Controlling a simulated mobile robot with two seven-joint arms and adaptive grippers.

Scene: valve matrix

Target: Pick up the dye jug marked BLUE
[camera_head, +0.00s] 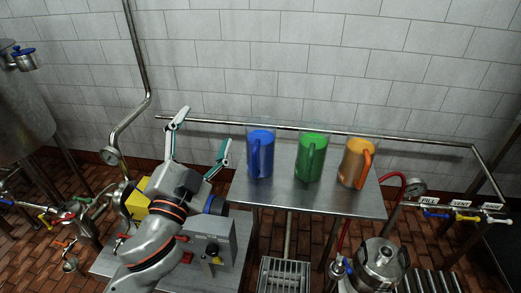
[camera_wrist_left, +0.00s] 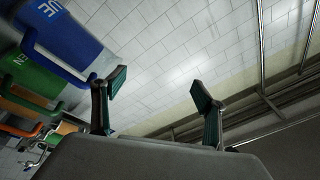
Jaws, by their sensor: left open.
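The blue jug (camera_head: 260,154) stands upright at the left end of a steel table (camera_head: 300,202), its handle facing the front. In the left wrist view the blue jug (camera_wrist_left: 62,32) is at the upper left, with the letters "UE" on it. My left gripper (camera_head: 206,130) is open and empty, left of the blue jug and apart from it. Its two fingers (camera_wrist_left: 162,95) show in the wrist view with only wall between them. A green jug (camera_head: 311,156) stands in the middle and an orange jug (camera_head: 355,162) at the right. My right gripper is not in view.
A rail (camera_head: 330,131) runs along the wall behind the table. A grey control box (camera_head: 212,245) sits below my left arm. A steel vessel (camera_head: 381,262) and a pressure gauge (camera_head: 415,187) stand at the right. The table's front strip is clear.

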